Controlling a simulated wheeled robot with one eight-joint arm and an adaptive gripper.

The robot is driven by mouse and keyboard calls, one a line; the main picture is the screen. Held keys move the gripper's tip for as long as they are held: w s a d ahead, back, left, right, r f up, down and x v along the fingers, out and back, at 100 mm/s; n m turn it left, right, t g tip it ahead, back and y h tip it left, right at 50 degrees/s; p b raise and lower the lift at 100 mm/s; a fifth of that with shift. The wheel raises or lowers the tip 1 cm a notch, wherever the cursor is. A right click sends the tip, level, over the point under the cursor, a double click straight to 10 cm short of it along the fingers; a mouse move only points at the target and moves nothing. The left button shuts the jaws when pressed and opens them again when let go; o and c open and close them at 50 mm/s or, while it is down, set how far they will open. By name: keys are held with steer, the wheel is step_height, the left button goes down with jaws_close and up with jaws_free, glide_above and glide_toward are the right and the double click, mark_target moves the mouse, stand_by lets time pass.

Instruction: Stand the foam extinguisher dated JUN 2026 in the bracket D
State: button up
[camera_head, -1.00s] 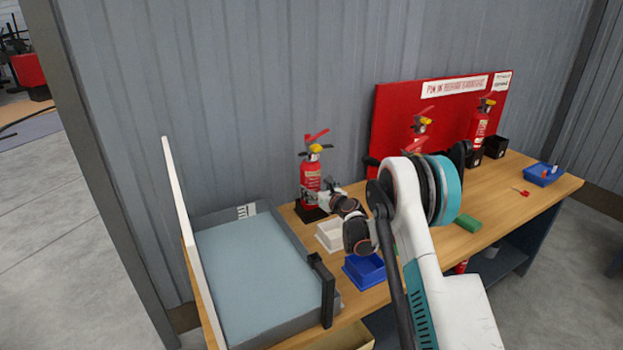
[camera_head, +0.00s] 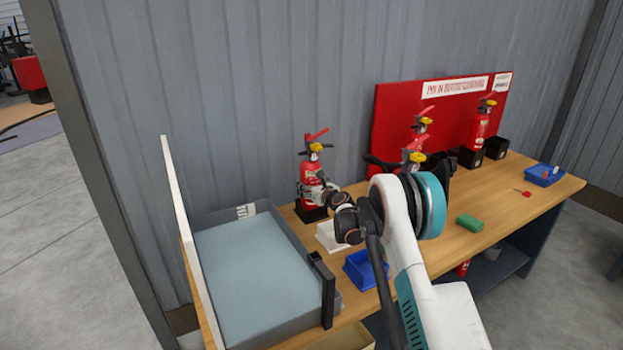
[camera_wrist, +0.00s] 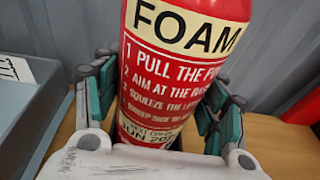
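A red foam extinguisher (camera_head: 309,171) stands upright in a black holder (camera_head: 312,215) at the left of the bench. In the wrist view the same extinguisher (camera_wrist: 180,70) reads FOAM, with a date beginning JUN 20 low on its label; the last digits are unclear. My gripper (camera_head: 316,190) is at its body, and in the wrist view my gripper (camera_wrist: 162,100) has a finger on each side of it. The fingers look open around it; firm contact is not visible. Black brackets (camera_head: 496,147) stand at the right by the red board; no letter D is legible.
More extinguishers stand by the red board (camera_head: 390,110): one (camera_head: 480,124) at right, others partly behind my arm. A grey tray (camera_head: 250,270) lies at left. A white bin (camera_head: 331,236), blue bin (camera_head: 362,270), green block (camera_head: 469,222) and blue box (camera_head: 544,175) occupy the bench.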

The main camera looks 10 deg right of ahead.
mark_target(311, 169)
steer(key=c, duration=0.7)
steer(key=shift+r, duration=0.1)
steer(key=shift+r+p, duration=1.25)
steer(key=shift+r, duration=1.9)
steer(key=shift+c, duration=0.3)
steer(key=shift+w, duration=0.1)
